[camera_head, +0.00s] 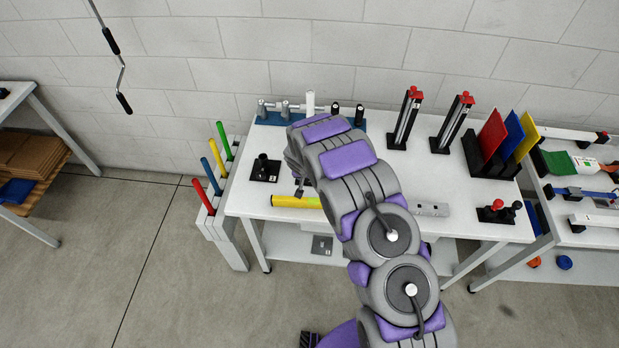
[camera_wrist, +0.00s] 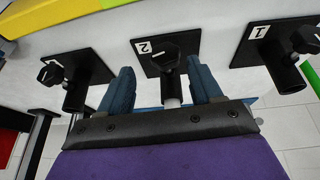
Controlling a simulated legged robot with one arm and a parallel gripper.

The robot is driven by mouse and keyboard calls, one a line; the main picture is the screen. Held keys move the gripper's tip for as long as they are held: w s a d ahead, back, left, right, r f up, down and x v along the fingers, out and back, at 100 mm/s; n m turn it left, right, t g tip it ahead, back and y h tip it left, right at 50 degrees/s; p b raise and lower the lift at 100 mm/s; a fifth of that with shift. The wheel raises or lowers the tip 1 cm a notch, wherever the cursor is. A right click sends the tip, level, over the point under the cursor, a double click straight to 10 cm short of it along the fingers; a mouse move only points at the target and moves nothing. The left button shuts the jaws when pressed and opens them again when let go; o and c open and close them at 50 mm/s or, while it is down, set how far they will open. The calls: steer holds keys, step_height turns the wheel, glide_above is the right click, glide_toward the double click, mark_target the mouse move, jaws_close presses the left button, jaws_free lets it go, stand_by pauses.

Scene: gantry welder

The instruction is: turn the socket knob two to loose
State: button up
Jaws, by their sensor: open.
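In the wrist view, the black knob of socket two (camera_wrist: 157,54) stands on a black plate marked 2. A white pin or tube end shows just below it, between my fingers. My gripper (camera_wrist: 163,76) is open, one blue finger on each side of socket two. Contact with the knob cannot be told. Socket one's knob (camera_wrist: 304,40) is at right on a plate marked 1. Another black socket (camera_wrist: 72,82) is at left, its label not readable. In the head view, one black socket (camera_head: 264,168) shows on the table; my arm hides the others.
A yellow cylinder (camera_head: 296,201) lies at the front edge of the white table (camera_head: 250,208). A blue rack with grey and white parts (camera_head: 310,103), two red-topped posts (camera_head: 405,118) and coloured panels (camera_head: 505,138) stand further back and right. Coloured tubes (camera_head: 204,195) stand at left.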

steer(key=shift+x, duration=1)
steer(key=shift+w+a+f, duration=0.25)
steer(key=shift+a+f, duration=0.4)
steer(key=shift+f, duration=0.05)
steer(key=shift+d+r, duration=0.1)
steer(key=shift+d, duration=0.3)
steer(key=shift+c, duration=0.3)
steer(key=shift+d, duration=0.1)
steer(key=shift+c, duration=0.7)
steer(key=shift+a, duration=0.35)
steer(key=c, duration=0.8)
steer(key=shift+d, duration=0.1)
steer(key=shift+c, duration=0.3)
steer(key=shift+b, duration=0.3)
